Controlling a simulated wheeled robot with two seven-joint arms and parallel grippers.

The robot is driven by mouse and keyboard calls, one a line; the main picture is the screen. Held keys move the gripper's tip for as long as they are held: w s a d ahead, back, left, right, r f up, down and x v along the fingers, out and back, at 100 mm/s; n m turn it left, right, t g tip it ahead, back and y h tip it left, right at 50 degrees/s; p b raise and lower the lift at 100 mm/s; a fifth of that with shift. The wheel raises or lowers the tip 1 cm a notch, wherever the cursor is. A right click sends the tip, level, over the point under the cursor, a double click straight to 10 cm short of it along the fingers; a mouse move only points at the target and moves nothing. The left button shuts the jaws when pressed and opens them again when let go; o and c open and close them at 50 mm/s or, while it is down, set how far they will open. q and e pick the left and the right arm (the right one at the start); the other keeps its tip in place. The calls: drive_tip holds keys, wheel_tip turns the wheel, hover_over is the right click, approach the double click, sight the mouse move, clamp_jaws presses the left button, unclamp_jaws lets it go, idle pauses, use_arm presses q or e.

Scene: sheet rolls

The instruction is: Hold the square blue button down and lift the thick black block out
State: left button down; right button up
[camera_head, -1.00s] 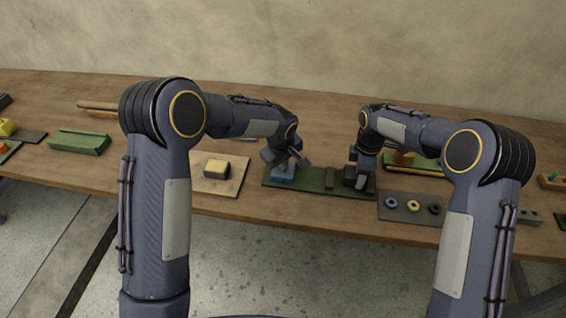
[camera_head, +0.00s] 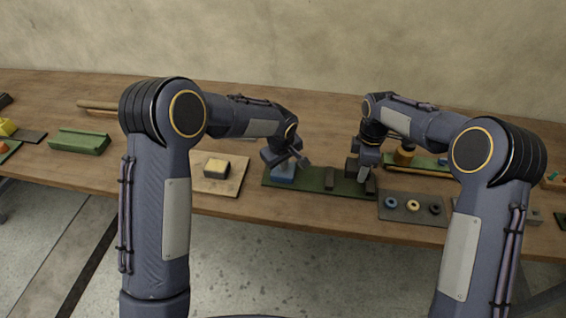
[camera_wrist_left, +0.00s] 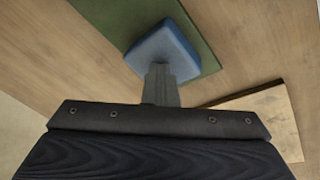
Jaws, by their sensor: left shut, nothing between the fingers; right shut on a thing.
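The square blue button (camera_head: 282,175) is at the left end of a long green board (camera_head: 312,184). My left gripper (camera_head: 290,160) is shut and empty right over it. In the left wrist view, the closed fingertips (camera_wrist_left: 159,72) meet the edge of the blue button (camera_wrist_left: 166,48), apparently touching its top. My right gripper (camera_head: 365,175) is shut on the thick black block (camera_head: 352,167) near the board's right end. The block appears raised above the board; the fingers partly hide it. Dark upright pieces (camera_head: 329,179) and (camera_head: 371,186) stand on the board.
A grey plate with several rings (camera_head: 413,207) lies right of the board. A wooden board with a yellow-topped block (camera_head: 216,169) lies to the left. The table behind the green board looks clear.

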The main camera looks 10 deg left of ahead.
use_arm(q)
drive_tip(key=shift+s, duration=0.1)
drive_tip(key=w+v, duration=0.2)
drive_tip(key=v, duration=0.6)
drive_tip(key=shift+r, duration=0.6)
idle(0.5)
idle(0.3)
